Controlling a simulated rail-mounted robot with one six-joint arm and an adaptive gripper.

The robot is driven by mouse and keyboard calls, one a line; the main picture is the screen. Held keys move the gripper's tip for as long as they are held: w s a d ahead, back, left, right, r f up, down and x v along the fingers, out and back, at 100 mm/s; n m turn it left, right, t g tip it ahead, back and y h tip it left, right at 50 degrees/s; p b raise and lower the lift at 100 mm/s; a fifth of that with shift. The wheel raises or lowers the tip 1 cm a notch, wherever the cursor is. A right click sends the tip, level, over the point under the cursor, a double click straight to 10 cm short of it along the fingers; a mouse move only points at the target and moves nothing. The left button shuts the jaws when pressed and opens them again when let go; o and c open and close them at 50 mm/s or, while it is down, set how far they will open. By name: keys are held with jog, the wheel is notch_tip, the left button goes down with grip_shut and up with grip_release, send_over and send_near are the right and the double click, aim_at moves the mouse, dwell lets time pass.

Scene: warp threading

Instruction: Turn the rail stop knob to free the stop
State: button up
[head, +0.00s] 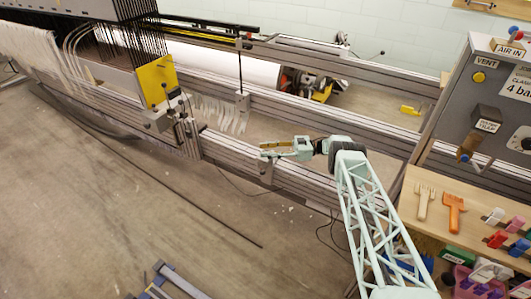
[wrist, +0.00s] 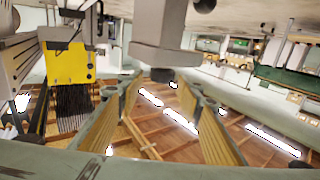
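A grey block (wrist: 158,25), seemingly the rail stop, hangs into the top of the wrist view. A short dark knob (wrist: 162,74) sticks out of its end. My gripper (wrist: 160,92) is open, its two tan-padded fingers spread on either side of the line to the knob, with nothing held. The knob appears just beyond or between the fingertips; I cannot tell whether they touch it. In the head view my gripper (head: 268,149) is at the front rail (head: 225,152), just above a small grey block (head: 266,173) on it. The knob cannot be made out there.
A yellow plate (head: 156,80) on a carriage stands left along the rail, and also shows in the wrist view (wrist: 66,62). A control panel (head: 490,95) and a wooden table with combs (head: 453,212) are at right. The floor in front is mostly clear.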

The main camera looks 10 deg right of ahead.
jog(key=shift+r, duration=4.4)
jog(key=shift+s, duration=0.1)
jog(key=s+d+f+m+t+h+p, duration=0.3)
jog(key=s+d+f+m+t+h, duration=0.3)
jog(key=s+d+f+m+t, duration=0.2)
notch_tip(320, 180, down, 2)
jog(key=s+m+t, duration=0.1)
jog(key=s+t, duration=0.2)
jog(key=t, duration=0.1)
jog(key=shift+d+h, duration=0.15)
jog(key=shift+h, duration=0.25)
jog(key=shift+w, duration=0.2)
jog(key=shift+b+x, duration=1.5)
jog(key=shift+x, duration=5.35)
